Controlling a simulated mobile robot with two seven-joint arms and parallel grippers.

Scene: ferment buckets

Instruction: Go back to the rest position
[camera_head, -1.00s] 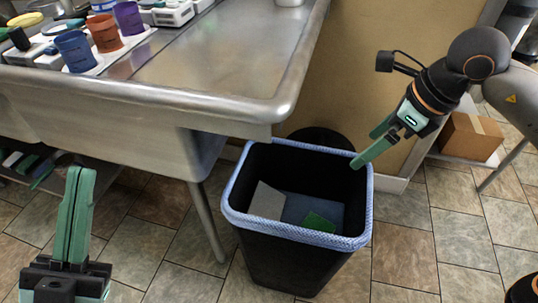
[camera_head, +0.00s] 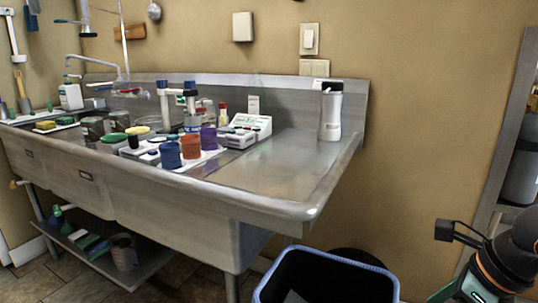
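My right arm (camera_head: 497,262) shows at the lower right, beside the black bin. Its gripper is mostly cut off by the bottom edge of the picture, so its fingers cannot be judged. My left gripper is out of the picture. The black bin (camera_head: 325,278) with a blue liner rim stands at the bottom, only its upper part in view. What lies in it is mostly hidden.
A steel sink counter (camera_head: 290,175) runs along the wall. Blue (camera_head: 170,155), orange (camera_head: 191,147) and purple (camera_head: 208,138) cups stand on it, with a white bottle (camera_head: 330,112) at its right end. A lower shelf (camera_head: 125,265) holds several items.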

